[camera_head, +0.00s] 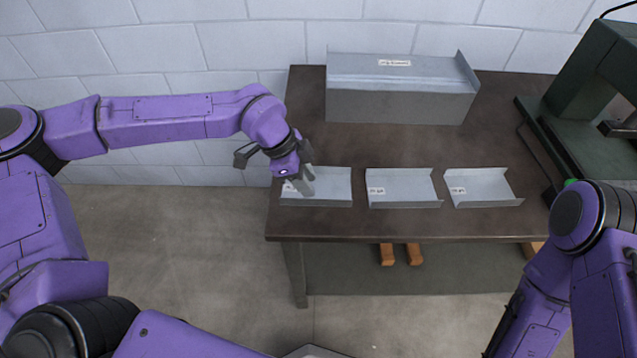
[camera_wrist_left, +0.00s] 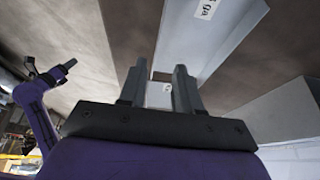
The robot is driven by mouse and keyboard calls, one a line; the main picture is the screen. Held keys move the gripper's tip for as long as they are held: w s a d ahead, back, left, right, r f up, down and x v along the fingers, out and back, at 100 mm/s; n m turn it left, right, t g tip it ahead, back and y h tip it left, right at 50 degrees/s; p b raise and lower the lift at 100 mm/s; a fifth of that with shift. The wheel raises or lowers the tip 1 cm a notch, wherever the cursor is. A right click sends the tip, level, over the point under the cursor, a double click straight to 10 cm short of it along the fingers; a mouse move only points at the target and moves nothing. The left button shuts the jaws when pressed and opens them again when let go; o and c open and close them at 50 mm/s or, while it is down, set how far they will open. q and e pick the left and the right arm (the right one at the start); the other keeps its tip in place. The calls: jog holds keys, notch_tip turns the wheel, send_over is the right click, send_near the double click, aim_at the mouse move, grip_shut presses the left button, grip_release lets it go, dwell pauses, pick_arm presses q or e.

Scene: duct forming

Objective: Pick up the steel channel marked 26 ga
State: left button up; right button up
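Three small steel channels lie in a row along the table's front: left (camera_head: 330,187), middle (camera_head: 402,188) and right (camera_head: 482,187). Each has a white label too small to read in the head view. My left gripper (camera_head: 303,182) is at the left channel's left end, fingers pointing down and partly covering its label. In the left wrist view the fingers (camera_wrist_left: 158,90) are apart, with a pale labelled surface seen between them; contact is unclear. A grey channel surface (camera_wrist_left: 190,45) there bears a label ending in "ga", its number cut off. My right gripper (camera_wrist_left: 50,70) appears open and empty.
A larger labelled steel channel (camera_head: 400,100) stands at the back of the dark table (camera_head: 300,135). A dark green machine (camera_head: 585,140) stands at the right. Orange-brown handles (camera_head: 400,254) show below the table's front edge. A block wall is behind.

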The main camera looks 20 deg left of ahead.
aim_at(317, 186)
pick_arm(q)
jog(key=x, duration=0.1)
jog(key=p+x, duration=0.1)
jog(key=x, duration=0.3)
jog(key=shift+s+a+f+p, duration=0.2)
jog(key=shift+s+f+p, duration=0.05)
jog(key=shift+s+p, duration=0.05)
jog(key=shift+d+f, duration=0.1)
grip_shut()
